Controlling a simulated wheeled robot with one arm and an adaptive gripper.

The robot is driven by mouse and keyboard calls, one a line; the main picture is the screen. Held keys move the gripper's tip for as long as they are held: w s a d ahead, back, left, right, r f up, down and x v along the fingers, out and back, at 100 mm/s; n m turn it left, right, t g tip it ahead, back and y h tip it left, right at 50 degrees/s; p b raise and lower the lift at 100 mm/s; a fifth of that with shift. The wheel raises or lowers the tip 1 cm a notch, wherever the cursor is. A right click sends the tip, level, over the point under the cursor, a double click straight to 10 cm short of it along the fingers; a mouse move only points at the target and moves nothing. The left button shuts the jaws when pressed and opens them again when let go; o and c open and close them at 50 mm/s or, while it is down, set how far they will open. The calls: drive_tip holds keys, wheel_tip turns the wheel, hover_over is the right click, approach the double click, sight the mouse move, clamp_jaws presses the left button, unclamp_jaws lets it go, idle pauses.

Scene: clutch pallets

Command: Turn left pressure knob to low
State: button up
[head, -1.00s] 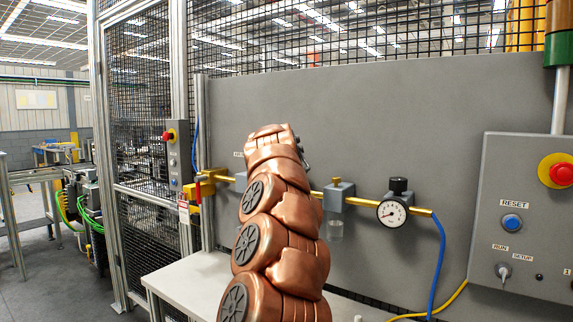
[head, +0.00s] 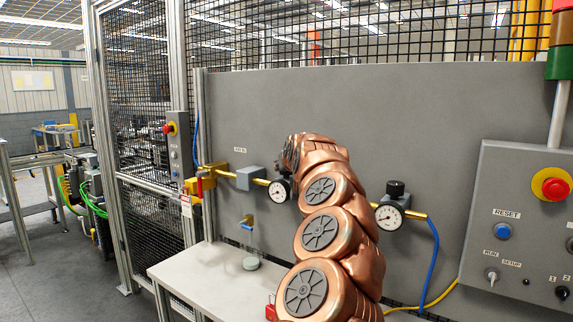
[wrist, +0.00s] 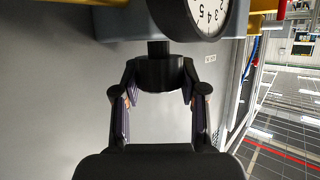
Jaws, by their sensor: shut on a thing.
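The left pressure knob (wrist: 160,72) is black and sits on a short stem against a grey regulator block (wrist: 112,52) in the wrist view. My gripper (wrist: 160,85) has one finger on each side of the knob and is shut on it. A white dial gauge (wrist: 205,12) is cut off by the top edge there. In the head view the left gauge (head: 279,190) shows just left of my copper arm. My arm hides the left knob and most of my gripper there. No low mark is readable.
A second gauge (head: 388,217) with a black knob (head: 396,188) sits right of my arm on the brass pipe. A grey block (head: 250,178) and a yellow valve (head: 201,182) are at left. A white bench (head: 215,268) lies below. A control box (head: 520,225) is at right.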

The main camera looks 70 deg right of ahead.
drive_tip(key=o, duration=1.2)
drive_tip(key=shift+c, duration=0.2)
drive_tip(key=shift+s+a+r, duration=0.1)
drive_tip(key=v, duration=1.1)
drive_tip(key=shift+s+a, duration=0.25)
